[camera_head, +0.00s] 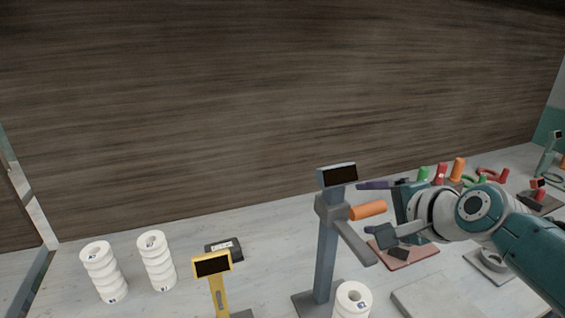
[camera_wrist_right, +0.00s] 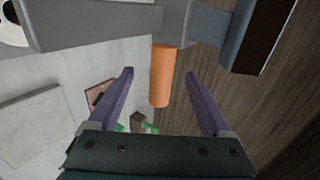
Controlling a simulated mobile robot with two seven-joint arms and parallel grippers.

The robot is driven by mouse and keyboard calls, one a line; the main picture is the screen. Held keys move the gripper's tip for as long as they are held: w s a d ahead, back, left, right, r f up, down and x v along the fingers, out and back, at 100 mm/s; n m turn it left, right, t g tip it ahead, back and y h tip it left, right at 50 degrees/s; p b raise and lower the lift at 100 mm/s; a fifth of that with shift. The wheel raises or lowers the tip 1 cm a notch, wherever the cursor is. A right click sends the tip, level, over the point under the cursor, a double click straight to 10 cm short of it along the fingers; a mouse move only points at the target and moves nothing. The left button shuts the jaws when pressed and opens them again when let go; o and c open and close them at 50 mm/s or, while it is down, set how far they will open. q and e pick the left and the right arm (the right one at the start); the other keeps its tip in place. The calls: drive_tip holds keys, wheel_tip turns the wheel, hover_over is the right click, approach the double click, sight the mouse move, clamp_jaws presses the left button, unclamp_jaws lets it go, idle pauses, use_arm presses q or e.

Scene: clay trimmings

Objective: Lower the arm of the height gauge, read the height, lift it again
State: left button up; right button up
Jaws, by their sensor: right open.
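The height gauge has a grey upright column (camera_head: 325,262) on a flat base, with a dark display (camera_head: 338,176) on top that shows no readable figure. Its grey arm (camera_head: 354,243) is high on the column and points toward the front. An orange handle (camera_head: 369,210) sticks out to the right from the arm's slider. My right gripper (camera_head: 367,208) is open at the handle's free end. In the right wrist view, the orange handle (camera_wrist_right: 160,78) lies between the two spread purple fingers (camera_wrist_right: 159,73), with gaps on both sides. My left gripper is not in view.
A white ribbed piece (camera_head: 352,299) stands below the gauge arm. Two white ribbed stacks (camera_head: 103,272) stand at the left. A yellow stand with a display (camera_head: 212,265) and a dark box (camera_head: 226,248) stand between. Coloured tools (camera_head: 458,168) lie behind my right arm.

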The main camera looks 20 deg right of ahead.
drive_tip(key=shift+o, duration=1.1)
drive_tip(key=shift+s+r+p, duration=0.1)
drive_tip(key=shift+r+p, duration=0.1)
drive_tip(key=shift+p, duration=0.1)
drive_tip(key=p+v, duration=0.7)
drive_tip(key=shift+s, duration=0.3)
